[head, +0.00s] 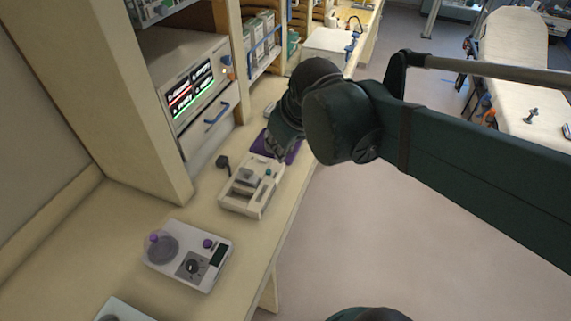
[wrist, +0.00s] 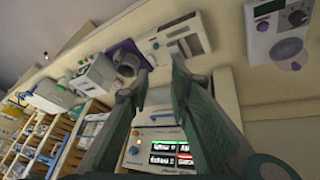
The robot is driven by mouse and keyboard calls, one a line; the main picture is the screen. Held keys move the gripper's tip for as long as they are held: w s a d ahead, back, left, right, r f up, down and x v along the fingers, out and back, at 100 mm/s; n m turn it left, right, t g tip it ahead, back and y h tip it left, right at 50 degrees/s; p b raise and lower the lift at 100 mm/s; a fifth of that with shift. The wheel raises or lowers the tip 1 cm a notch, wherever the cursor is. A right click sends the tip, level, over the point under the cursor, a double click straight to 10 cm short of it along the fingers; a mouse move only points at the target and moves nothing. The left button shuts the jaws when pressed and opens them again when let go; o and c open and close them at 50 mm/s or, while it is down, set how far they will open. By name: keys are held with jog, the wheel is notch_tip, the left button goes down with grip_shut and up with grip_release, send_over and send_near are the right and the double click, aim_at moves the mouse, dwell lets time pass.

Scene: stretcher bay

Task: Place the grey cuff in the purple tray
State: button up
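The purple tray (head: 293,154) lies on the counter behind the white device, partly hidden by my gripper (head: 277,143). It also shows in the wrist view (wrist: 113,49), beyond my left finger. A grey rounded thing (wrist: 126,63), which looks like the grey cuff, is at the tray there. I cannot tell whether it lies inside the tray or just in front of it. In the wrist view my gripper (wrist: 159,70) has its two fingers spread wide, with nothing held between them. In the head view I cannot make out the cuff.
A lower device with a dial (head: 190,256) sits nearer. A cabinet with a lit screen (head: 193,90) borders the counter.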

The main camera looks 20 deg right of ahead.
jog(key=s+a+f+m+t, duration=0.1)
jog(key=s+m, duration=0.2)
jog(key=s, duration=0.4)
jog(key=shift+a+f, duration=0.3)
jog(key=shift+f, duration=0.1)
jog(key=shift+s, duration=0.1)
dwell(1.4)
